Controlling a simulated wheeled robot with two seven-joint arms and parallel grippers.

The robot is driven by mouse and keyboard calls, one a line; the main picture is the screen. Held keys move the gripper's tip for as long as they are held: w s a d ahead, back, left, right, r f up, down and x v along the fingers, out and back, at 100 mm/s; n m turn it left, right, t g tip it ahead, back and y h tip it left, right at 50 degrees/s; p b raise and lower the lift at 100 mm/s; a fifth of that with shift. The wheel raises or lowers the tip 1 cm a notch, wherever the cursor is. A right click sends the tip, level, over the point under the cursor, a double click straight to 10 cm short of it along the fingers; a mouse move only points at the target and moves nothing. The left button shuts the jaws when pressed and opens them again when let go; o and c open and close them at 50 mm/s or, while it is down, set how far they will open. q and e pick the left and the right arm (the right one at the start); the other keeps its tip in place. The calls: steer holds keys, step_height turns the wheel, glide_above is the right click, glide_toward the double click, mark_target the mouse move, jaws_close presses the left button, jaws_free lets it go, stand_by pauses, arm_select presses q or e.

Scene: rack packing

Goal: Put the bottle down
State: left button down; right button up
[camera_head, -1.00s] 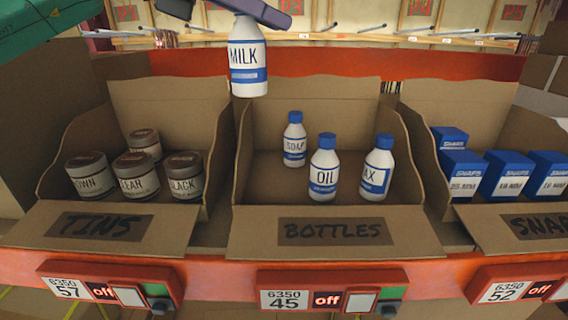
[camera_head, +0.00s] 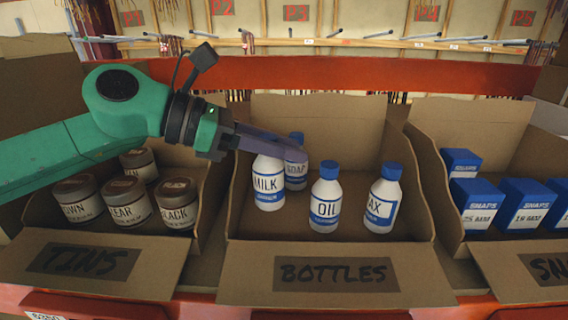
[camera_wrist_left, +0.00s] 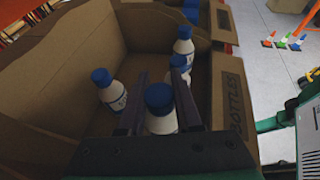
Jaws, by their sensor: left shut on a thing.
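The MILK bottle (camera_head: 268,186) is white with a blue label, upright inside the left part of the BOTTLES box (camera_head: 335,252). My left gripper (camera_head: 283,150) is shut on its top; the fingers hide its cap in the head view. In the left wrist view the held bottle (camera_wrist_left: 160,108) with its blue cap stands between the two fingers (camera_wrist_left: 160,100). Its base looks at or close to the box floor; contact is not clear. The SOAP bottle (camera_head: 296,172) is just behind it, the OIL bottle (camera_head: 325,200) and the WAX bottle (camera_head: 383,203) to its right. My right gripper is not in view.
The TINS box (camera_head: 75,262) with several tins stands on the left, under my left arm. A SNAPS box (camera_head: 520,268) with blue cartons stands on the right. The cardboard side walls rise between boxes. Free floor shows at the BOTTLES box's front and back right.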

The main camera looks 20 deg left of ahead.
mark_target(279, 170)
arm_select(q)
steer(key=f, duration=0.2)
steer(key=f+p, duration=0.1)
steer(key=shift+s+f, duration=0.3)
steer(key=shift+f, duration=0.1)
steer(key=c, duration=0.6)
jaws_free()
steer(key=shift+w, duration=0.1)
steer(key=shift+s+a+b, duration=0.2)
steer(key=shift+a+b, duration=0.05)
steer(key=shift+b, duration=0.1)
steer(key=b+v, duration=0.5)
steer(key=v, duration=0.6)
steer(key=shift+r+b, duration=0.2)
steer(key=shift+b, duration=0.2)
